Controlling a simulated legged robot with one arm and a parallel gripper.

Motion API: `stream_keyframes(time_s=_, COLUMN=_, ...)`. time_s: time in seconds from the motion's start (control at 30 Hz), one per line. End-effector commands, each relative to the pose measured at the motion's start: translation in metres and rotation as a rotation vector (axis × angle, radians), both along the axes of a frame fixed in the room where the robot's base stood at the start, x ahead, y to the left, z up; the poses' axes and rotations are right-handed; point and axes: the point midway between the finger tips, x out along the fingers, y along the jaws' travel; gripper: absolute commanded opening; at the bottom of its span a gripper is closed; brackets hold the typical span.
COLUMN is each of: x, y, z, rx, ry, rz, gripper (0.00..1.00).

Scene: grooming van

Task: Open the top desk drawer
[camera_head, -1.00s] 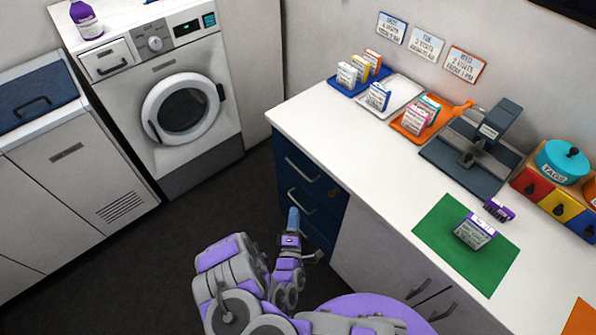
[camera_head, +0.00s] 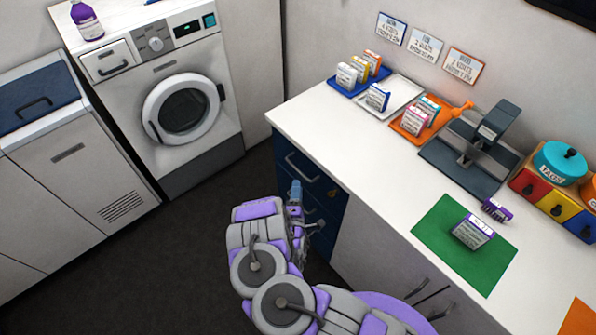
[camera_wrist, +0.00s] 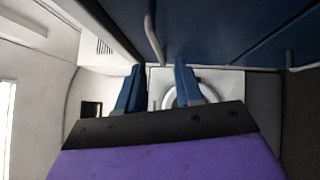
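The dark blue desk drawers (camera_head: 325,184) are stacked under the left end of the white counter, and all look shut. The top drawer's bar handle (camera_head: 301,167) shows just above and behind my gripper (camera_head: 295,186). In the wrist view, my gripper's two blue fingers (camera_wrist: 159,72) are spread with a gap between them. The upper handle (camera_wrist: 153,35) hangs from the top of that view, its end lined up with the gap. I cannot tell whether the fingers touch it. A lower handle (camera_wrist: 291,60) is at the right. My forearm hides the lower drawers in the head view.
The white counter (camera_head: 365,165) overhangs the drawers and holds trays of small boxes, a green mat (camera_head: 432,228) and a dark stand (camera_head: 470,160). A washing machine (camera_head: 180,105) stands at the back left. Dark floor (camera_head: 190,240) left of my arm is clear.

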Motion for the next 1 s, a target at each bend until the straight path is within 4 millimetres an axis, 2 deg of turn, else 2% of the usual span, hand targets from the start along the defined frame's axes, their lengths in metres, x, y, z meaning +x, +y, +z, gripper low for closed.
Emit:
stream_keyframes(time_s=0.17, x=0.021, y=-0.005, z=0.003, rx=0.001, ry=-0.003, rz=-0.003, gripper=0.36)
stream_keyframes(time_s=0.3, x=0.047, y=-0.008, z=0.009, rx=0.000, ry=-0.008, rz=-0.002, gripper=0.36)
stream_keyframes(time_s=0.5, x=0.068, y=-0.010, z=0.010, rx=-0.001, ry=-0.005, rz=0.001, gripper=0.36)
stream_keyframes(time_s=0.9, x=0.075, y=-0.011, z=0.011, rx=0.000, ry=-0.002, rz=0.000, gripper=0.36)
stream_keyframes(time_s=1.0, x=0.075, y=-0.011, z=0.011, rx=0.000, ry=-0.002, rz=0.000, gripper=0.28)
